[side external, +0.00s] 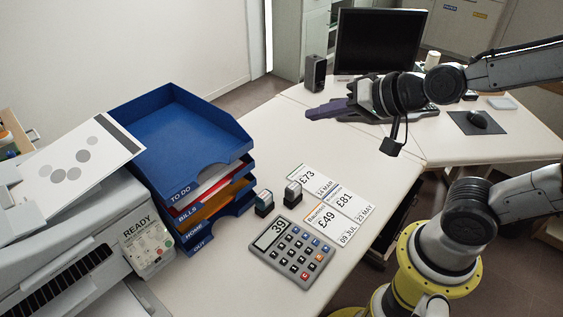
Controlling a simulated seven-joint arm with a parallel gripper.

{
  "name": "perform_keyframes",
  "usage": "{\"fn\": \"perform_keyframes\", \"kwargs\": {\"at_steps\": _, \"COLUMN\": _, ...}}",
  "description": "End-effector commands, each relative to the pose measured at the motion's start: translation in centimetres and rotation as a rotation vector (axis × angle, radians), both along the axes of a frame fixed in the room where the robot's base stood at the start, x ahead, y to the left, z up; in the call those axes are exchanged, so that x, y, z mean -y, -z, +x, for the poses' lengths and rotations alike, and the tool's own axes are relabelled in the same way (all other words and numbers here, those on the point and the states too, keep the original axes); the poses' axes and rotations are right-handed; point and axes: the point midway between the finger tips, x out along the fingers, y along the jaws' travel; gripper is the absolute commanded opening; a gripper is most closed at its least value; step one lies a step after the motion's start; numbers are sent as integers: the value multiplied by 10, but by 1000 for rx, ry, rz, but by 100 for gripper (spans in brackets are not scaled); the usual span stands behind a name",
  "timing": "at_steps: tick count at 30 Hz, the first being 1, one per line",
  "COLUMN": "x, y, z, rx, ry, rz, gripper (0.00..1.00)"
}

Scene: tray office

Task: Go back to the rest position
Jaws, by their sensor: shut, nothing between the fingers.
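My gripper (328,110) is in the upper middle of the side external view, raised above the white desk (285,135) and pointing left. Its dark purplish fingers look closed together, with nothing between them. It is apart from the paper trays and the cards. My arm reaches in from the right edge, and my yellow-ringed base stands at the lower right. The gripper hides part of the desk and part of the keyboard (428,111) behind it.
Stacked blue letter trays (190,125) stand left, beside a printer (85,250). A calculator (292,252), two stamps (292,194) and several price cards (325,215) lie on the desk. A monitor (378,40), speaker (315,72) and mouse (478,119) are behind. Desk between trays and gripper is clear.

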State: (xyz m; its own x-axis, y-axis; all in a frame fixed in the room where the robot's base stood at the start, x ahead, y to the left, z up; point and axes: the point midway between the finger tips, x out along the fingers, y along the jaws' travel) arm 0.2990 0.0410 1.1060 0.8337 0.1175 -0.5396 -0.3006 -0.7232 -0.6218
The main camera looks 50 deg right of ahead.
Motion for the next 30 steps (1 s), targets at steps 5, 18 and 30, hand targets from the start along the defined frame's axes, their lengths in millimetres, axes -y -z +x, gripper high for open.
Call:
{"fn": "perform_keyframes", "kwargs": {"at_steps": 5, "x": 24, "y": -24, "z": -48, "rx": -81, "ry": -131, "rz": -256, "gripper": 0}}
{"fn": "perform_keyframes", "kwargs": {"at_steps": 18, "x": 42, "y": 14, "z": -135, "rx": -439, "ry": -477, "rz": -595, "gripper": 0}}
{"fn": "perform_keyframes", "kwargs": {"at_steps": 30, "x": 41, "y": 14, "z": -135, "rx": -437, "ry": -485, "rz": -600, "gripper": 0}}
